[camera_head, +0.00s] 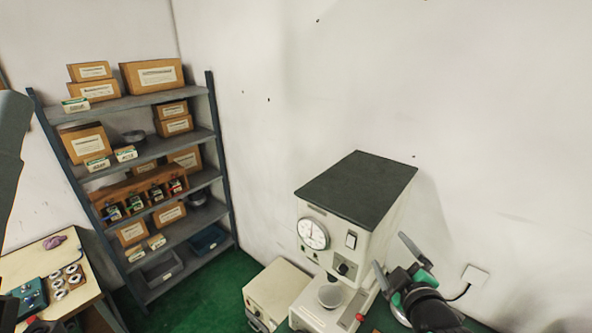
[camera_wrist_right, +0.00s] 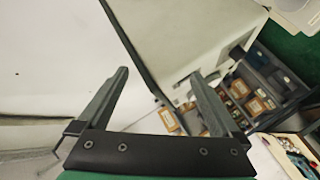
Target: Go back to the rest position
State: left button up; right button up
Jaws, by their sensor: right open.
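My right gripper (camera_head: 389,251) is at the lower right in the head view, raised beside the right side of a white bench machine with a dark top (camera_head: 358,187). Its two fingers stand apart with nothing between them, which also shows in the right wrist view (camera_wrist_right: 160,73). Part of my left arm (camera_head: 12,140) shows at the left edge of the head view; its gripper cannot be made out. Several bearing rings (camera_head: 60,283) lie on a pale table (camera_head: 30,262) at the lower left.
A grey shelf rack (camera_head: 222,155) with cardboard boxes (camera_head: 152,76) stands against the wall. A beige box (camera_head: 277,290) sits left of the machine. A wall socket (camera_head: 475,275) with a black cable is close to my right arm. Green floor (camera_head: 215,290) shows between table and machine.

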jog(key=s+a+r+m+t+y, duration=0.1)
jog(key=s+a+r+t, duration=0.1)
jog(key=r, duration=0.6)
jog(key=s+a+r+t, duration=0.1)
jog(key=r+t, duration=0.1)
jog(key=r, duration=0.6)
jog(key=s+a+r+m+t+y, duration=0.2)
jog(key=s+r+m+t, duration=0.55)
jog(key=s+r, duration=1.4)
notch_tip(320, 180, down, 47)
jog(key=m+b, duration=0.1)
jog(key=b, duration=4.5)
jog(key=shift+w+t+b, duration=0.35)
jog(key=shift+w, duration=0.1)
jog(key=shift+d, duration=0.1)
jog(key=c, duration=0.8)
